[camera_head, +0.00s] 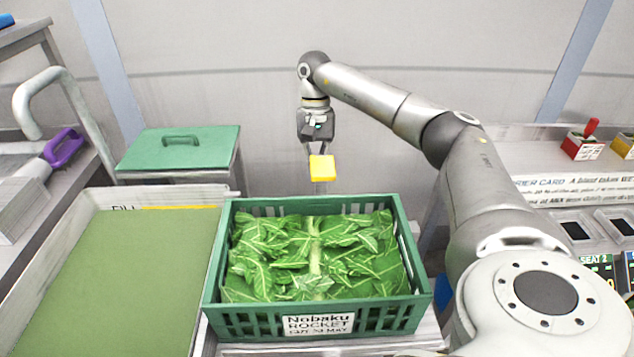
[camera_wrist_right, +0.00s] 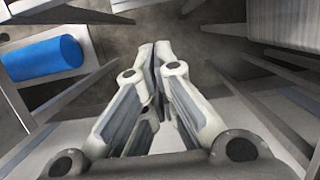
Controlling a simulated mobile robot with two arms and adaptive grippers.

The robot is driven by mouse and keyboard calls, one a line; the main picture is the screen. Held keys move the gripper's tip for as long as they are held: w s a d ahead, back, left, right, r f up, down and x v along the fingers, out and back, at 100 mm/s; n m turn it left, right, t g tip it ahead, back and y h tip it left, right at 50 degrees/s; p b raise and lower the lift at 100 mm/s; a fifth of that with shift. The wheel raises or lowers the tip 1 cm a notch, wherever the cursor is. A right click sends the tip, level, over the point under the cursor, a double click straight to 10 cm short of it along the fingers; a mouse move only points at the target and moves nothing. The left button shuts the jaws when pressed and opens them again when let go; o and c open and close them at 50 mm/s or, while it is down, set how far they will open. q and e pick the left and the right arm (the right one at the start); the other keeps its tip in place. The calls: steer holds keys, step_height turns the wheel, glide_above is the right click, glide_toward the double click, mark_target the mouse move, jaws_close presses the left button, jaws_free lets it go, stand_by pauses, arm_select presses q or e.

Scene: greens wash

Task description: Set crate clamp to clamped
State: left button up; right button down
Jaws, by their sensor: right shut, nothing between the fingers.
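A green crate (camera_head: 316,320) of leafy greens (camera_head: 315,255) stands at the front middle, with a label reading "Nobaku ROCKET". A yellow block (camera_head: 322,167), which looks like the crate clamp's handle, stands up just behind the crate's back rim on a thin pale stem. Its lower part is hidden by the crate. My right gripper (camera_head: 320,148) points down right at the yellow block, partly behind its top; I cannot tell whether they touch. In the right wrist view its fingers (camera_wrist_right: 157,50) are together and empty. My left gripper is not in view.
A wide tray of green water (camera_head: 130,275) lies left of the crate. A green lidded box (camera_head: 180,150) stands behind it. A purple-handled tool (camera_head: 64,148) is at far left. A blue cylinder (camera_wrist_right: 45,60) shows in the wrist view.

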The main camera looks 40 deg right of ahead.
mark_target(317, 183)
steer(key=shift+s+a+f, duration=0.2)
steer(key=shift+s+a, duration=0.5)
steer(key=shift+s, duration=0.1)
steer(key=shift+s+a+f, duration=0.15)
steer(key=shift+s+a, duration=0.5)
steer(key=shift+s, duration=0.15)
steer(key=shift+s+a+b, duration=0.55)
steer(key=shift+s+a, duration=1.25)
steer(key=shift+s, duration=0.3)
steer(key=v, duration=1.2)
